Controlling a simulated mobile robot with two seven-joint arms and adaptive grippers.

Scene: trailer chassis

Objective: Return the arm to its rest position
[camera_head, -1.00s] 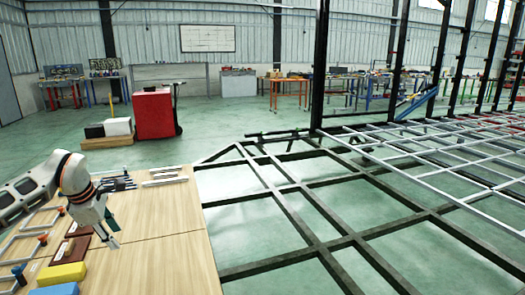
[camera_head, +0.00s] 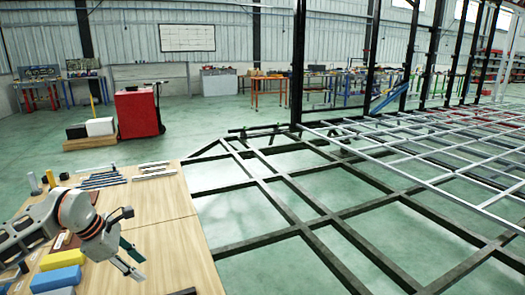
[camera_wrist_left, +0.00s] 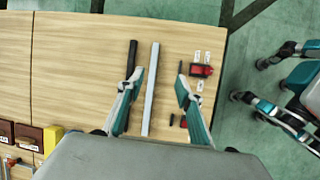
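My left arm (camera_head: 80,212) comes in from the left and reaches over the wooden table (camera_head: 172,212). My left gripper (camera_head: 141,268) is at its end, above the table near the right edge. In the left wrist view the two teal-grey fingers (camera_wrist_left: 160,92) stand apart with nothing held between them. A silver bar (camera_wrist_left: 151,75) lies on the table top and shows in the gap between the fingers.
Blue (camera_head: 57,278) and yellow (camera_head: 63,259) blocks lie beside the arm. Several bars (camera_head: 101,180) lie at the table's far end. In the left wrist view, a black bar (camera_wrist_left: 132,56) and a red item (camera_wrist_left: 201,70) lie close by. A dark chassis frame (camera_head: 258,195) stands right of the table.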

